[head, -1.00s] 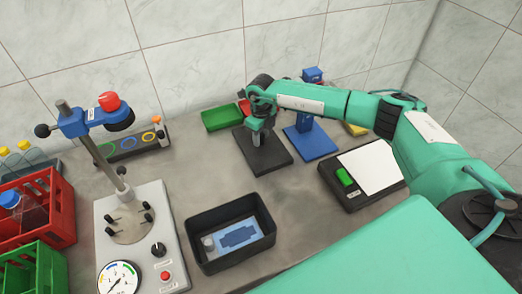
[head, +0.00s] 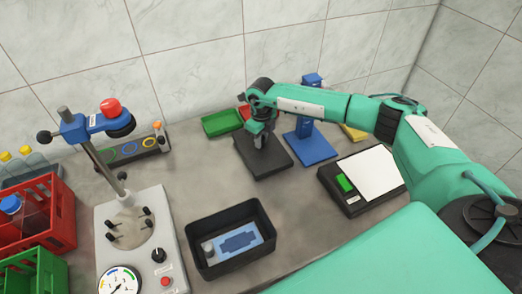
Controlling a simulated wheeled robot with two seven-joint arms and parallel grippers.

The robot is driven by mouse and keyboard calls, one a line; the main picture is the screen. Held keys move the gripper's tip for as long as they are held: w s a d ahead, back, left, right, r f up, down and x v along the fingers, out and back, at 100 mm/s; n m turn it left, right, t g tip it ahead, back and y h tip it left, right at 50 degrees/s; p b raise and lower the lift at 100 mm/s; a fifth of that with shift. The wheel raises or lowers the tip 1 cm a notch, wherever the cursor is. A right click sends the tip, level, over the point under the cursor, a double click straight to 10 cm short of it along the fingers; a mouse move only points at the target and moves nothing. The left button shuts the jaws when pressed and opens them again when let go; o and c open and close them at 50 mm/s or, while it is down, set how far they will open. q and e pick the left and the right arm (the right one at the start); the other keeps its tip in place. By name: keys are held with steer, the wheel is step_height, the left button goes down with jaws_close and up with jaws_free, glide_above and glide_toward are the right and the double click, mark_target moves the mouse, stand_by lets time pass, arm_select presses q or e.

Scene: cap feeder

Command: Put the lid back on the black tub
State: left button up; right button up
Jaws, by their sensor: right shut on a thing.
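The black tub (head: 198,256) stands open near the front edge of the bench. A blue-and-white flat piece (head: 240,241) and a small grey cylinder (head: 208,247) lie inside it. A flat dark square plate (head: 266,167), which looks like the lid, lies farther back on the bench. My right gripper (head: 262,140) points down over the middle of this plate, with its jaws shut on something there. The fingers hide the grip point, so I cannot tell whether the plate is lifted. My left gripper is out of view.
A blue stand (head: 314,152) and a black device with a white top (head: 368,172) are right of the plate. A green tray (head: 222,122) is behind it. A gauge press (head: 166,226) and red crate (head: 58,228) stand left. Bench between plate and tub is clear.

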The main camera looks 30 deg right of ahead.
steer(key=shift+r+p, duration=0.55)
steer(key=shift+r, duration=0.6)
steer(key=shift+r+p, duration=0.35)
steer(key=shift+r, duration=0.25)
